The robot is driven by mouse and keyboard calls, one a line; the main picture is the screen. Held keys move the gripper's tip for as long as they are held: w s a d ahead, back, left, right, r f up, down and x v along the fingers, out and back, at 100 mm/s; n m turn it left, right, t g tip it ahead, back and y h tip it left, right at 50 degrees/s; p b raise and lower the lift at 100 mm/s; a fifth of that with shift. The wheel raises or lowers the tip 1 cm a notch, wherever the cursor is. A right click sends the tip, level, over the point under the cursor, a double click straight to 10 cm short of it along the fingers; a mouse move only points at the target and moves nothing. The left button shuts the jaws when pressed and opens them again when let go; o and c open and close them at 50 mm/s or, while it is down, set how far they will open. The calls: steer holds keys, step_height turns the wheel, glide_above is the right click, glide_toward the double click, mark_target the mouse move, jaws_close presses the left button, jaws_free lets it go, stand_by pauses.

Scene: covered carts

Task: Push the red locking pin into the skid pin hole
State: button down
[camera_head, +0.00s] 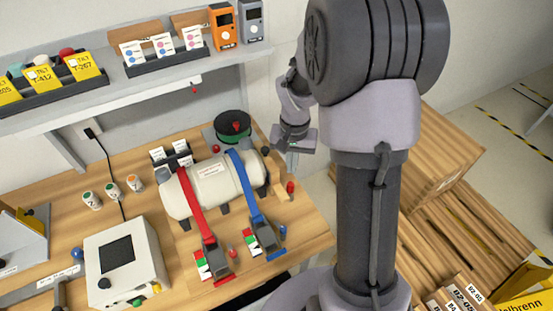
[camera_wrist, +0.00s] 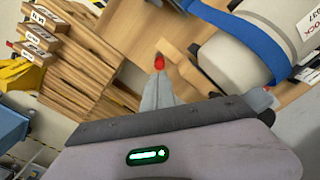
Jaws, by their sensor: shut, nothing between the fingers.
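A red pin (camera_head: 290,187) stands upright at the right end of the white tank (camera_head: 212,186), beside a light wooden skid piece (camera_head: 281,207). In the wrist view the red pin (camera_wrist: 159,62) shows just past my fingertips, with the wooden piece (camera_wrist: 186,68) to its right. My gripper (camera_head: 292,160) is shut and empty, above and behind the pin in the head view. In the wrist view my gripper (camera_wrist: 158,78) has its fingers together, their tips close to the pin's red head; I cannot tell whether they touch. The pin hole is not visible.
A red strap (camera_head: 191,203) and a blue strap (camera_head: 246,188) cross the tank down to buckles. A green reel (camera_head: 232,125) stands behind it. A white box with a screen (camera_head: 127,262) is at the front left. Wooden crates (camera_head: 437,165) stand right of the bench.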

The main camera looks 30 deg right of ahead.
mark_target(290, 184)
step_height(290, 184, down, 6)
steer(key=b, duration=0.4)
steer(key=shift+f+b, duration=0.2)
steer(key=shift+b, duration=0.1)
